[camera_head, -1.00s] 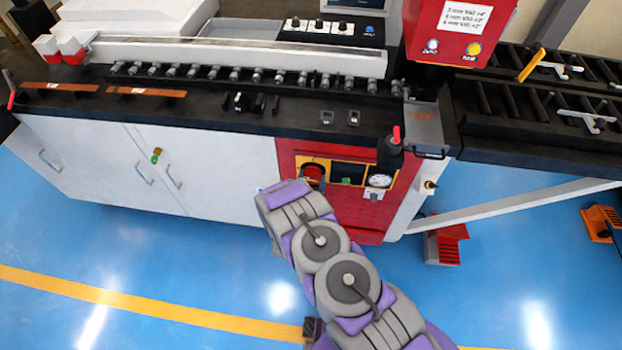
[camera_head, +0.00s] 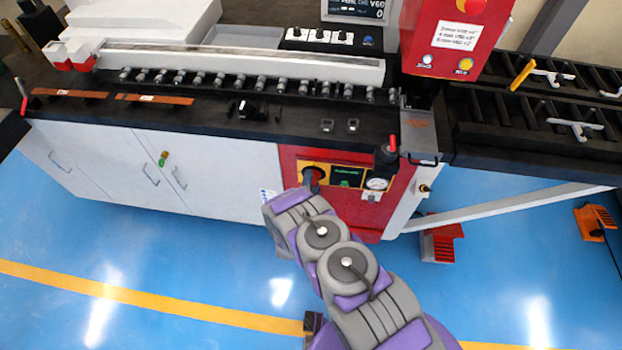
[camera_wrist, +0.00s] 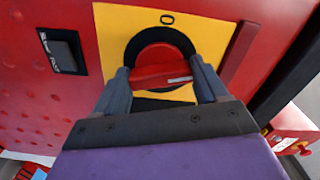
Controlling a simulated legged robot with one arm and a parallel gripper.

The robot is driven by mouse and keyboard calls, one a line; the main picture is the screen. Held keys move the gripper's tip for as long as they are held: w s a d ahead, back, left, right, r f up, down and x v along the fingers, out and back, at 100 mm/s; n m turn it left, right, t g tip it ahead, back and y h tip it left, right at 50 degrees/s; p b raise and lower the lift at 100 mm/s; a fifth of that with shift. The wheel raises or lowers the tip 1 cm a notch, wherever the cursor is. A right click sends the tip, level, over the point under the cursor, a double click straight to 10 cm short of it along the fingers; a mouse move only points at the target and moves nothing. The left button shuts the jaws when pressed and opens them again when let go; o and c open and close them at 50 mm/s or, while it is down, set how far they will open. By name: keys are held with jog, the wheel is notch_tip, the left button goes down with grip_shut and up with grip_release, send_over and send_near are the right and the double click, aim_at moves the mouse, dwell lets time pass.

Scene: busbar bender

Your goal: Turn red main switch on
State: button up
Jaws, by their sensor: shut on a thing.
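The red main switch (camera_wrist: 160,76) is a red handle in a black round surround on a yellow plate (camera_wrist: 117,22) in the wrist view. My gripper (camera_wrist: 164,84) is shut on the handle, with one dark finger at each end of it. The handle lies nearly level across the wrist picture. In the head view, the yellow plate (camera_head: 306,165) is on the red front panel (camera_head: 350,209). A small display (camera_head: 346,174) right of the switch shows green.
A black post with a red handle (camera_head: 390,150) stands at the worktop's edge above. White cabinet doors (camera_head: 215,170) are to the left. A red foot pedal (camera_head: 440,243) stands on the blue floor.

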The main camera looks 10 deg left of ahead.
jog(key=m+p, duration=0.3)
jog(key=shift+w+d+r, duration=0.15)
jog(key=shift+r, duration=0.05)
jog(key=shift+f+m, duration=0.15)
jog(key=shift+m, duration=0.25)
jog(key=o, duration=1.1)
jog(key=shift+f, duration=0.1)
jog(key=shift+c, duration=0.2)
jog(key=s+b, duration=0.2)
jog(key=s, duration=1.5)
jog(key=shift+s, duration=0.2)
